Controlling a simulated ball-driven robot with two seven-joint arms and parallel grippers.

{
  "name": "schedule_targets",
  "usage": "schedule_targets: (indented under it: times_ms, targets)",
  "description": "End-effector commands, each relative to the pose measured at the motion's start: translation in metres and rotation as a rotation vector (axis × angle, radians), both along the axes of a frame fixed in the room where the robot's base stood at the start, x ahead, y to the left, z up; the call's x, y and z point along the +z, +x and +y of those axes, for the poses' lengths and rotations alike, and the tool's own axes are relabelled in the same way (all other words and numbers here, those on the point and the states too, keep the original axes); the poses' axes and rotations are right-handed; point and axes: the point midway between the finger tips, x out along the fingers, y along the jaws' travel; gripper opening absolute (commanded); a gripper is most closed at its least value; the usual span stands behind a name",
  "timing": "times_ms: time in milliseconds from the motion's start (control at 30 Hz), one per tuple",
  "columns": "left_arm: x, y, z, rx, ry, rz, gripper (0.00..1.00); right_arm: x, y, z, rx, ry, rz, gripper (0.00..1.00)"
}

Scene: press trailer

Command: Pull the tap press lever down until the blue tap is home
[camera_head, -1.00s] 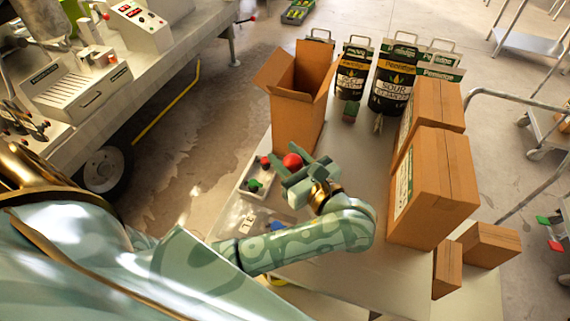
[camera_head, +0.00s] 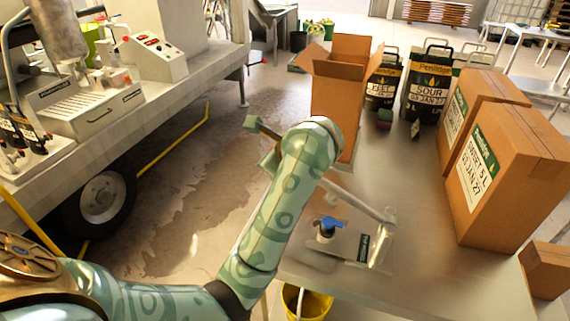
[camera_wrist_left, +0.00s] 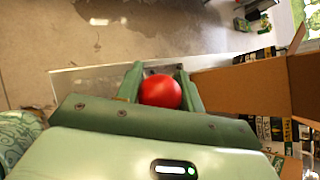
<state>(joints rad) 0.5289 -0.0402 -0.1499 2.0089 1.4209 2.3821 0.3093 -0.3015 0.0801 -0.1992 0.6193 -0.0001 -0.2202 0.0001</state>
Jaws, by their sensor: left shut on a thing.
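The tap press stands on the table in the head view, with a pale base plate (camera_head: 350,243) and a metal lever (camera_head: 358,200). The lever slopes up to the left and passes behind my left forearm. The blue tap (camera_head: 331,224) sits at the press, below the lever; I cannot tell how far it is seated. My left gripper (camera_head: 262,140) is mostly hidden by my arm in the head view. In the left wrist view my left gripper (camera_wrist_left: 158,76) is shut on the red lever knob (camera_wrist_left: 160,92), which sits between the fingers. My right gripper is not in view.
A tall open carton (camera_head: 337,95) stands just beyond my left gripper. Labelled cartons (camera_head: 515,165) and black Pennridge bags (camera_head: 428,88) stand on the table (camera_head: 430,255). A yellow bucket (camera_head: 307,303) is below the front edge. A trailer counter (camera_head: 90,110) is at left.

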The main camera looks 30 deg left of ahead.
Motion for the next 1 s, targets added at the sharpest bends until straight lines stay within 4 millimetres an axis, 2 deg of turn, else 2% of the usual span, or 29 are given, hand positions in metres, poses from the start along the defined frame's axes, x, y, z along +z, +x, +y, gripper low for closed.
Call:
schedule_targets:
  times_ms: [33,100,400,633,1000]
  targets:
    - [-0.022,0.001,0.004,0.002,-0.038,-0.005,0.0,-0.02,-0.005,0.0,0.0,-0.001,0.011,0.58]
    - [-0.036,0.001,0.008,0.002,-0.072,-0.013,0.0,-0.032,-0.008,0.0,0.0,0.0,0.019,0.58]
    - [-0.076,-0.002,0.019,0.001,-0.065,-0.011,0.0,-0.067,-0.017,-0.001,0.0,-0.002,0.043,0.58]
    - [-0.088,-0.002,0.02,-0.002,-0.064,-0.013,0.0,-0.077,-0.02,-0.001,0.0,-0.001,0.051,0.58]
    - [-0.089,-0.003,0.02,-0.003,-0.065,-0.013,0.0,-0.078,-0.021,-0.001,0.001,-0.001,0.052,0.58]
